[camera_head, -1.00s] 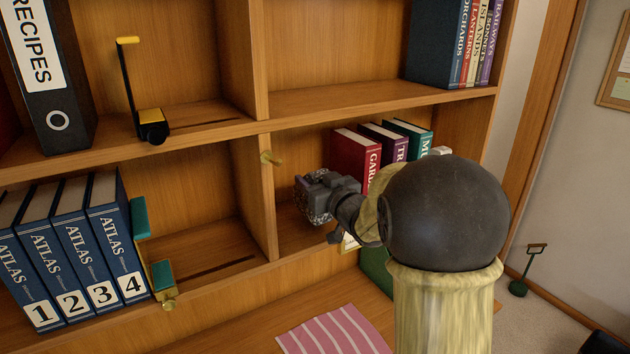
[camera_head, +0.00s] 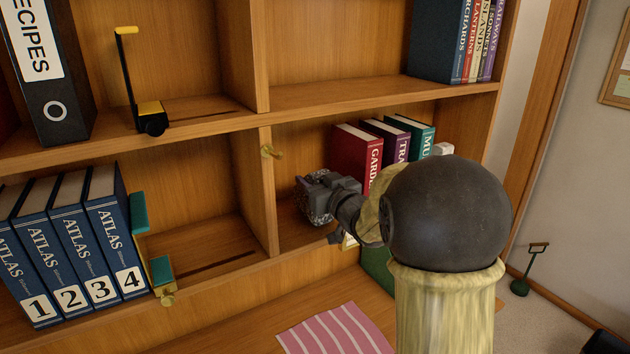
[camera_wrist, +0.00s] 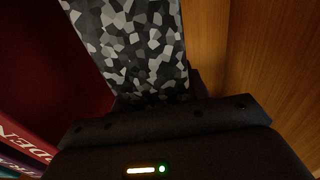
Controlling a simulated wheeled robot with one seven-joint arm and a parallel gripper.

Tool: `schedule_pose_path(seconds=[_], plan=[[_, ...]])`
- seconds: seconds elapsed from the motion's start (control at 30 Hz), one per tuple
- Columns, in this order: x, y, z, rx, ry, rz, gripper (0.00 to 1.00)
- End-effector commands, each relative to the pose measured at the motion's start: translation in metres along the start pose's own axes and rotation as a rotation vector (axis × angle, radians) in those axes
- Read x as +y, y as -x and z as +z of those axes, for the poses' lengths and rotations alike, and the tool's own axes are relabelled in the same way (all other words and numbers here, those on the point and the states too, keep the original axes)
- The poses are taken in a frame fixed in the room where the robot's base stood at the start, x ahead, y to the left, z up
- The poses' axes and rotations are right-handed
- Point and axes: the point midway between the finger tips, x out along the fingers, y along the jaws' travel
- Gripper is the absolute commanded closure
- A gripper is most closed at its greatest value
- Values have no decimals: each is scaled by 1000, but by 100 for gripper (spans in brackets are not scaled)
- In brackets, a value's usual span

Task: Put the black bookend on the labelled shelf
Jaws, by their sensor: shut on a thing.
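My gripper (camera_head: 318,198) is inside the lower right compartment, left of the books. It is shut on a black, grey and white speckled piece (camera_wrist: 135,45), which fills the top middle of the wrist view. Most of this piece is hidden in the head view, so I cannot tell its full shape or whether it rests on the shelf. A black bookend with yellow parts (camera_head: 128,80) stands on the upper left shelf, beside the RECIPES binder (camera_head: 62,105). A small pale label (camera_head: 348,242) shows on the front below the lower right shelf, partly hidden by my gripper.
A red book (camera_head: 352,155) and others stand right of my gripper. Blue atlases (camera_head: 100,235) and a teal-and-yellow bookend (camera_head: 160,270) fill part of the lower left compartment. A pink striped cloth (camera_head: 335,330) lies below.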

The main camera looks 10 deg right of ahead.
Motion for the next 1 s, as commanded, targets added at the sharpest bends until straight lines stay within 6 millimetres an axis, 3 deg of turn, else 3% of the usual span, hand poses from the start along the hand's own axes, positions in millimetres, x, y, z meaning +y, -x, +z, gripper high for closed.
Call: schedule_pose_path(seconds=[0.7,0.73,0.83,1.0], plan=[[-1,0,9,6,1,-3,100],[-1,0,8,6,1,-2,51],[1,0,8,5,1,1,31],[2,0,9,2,1,2,29]])
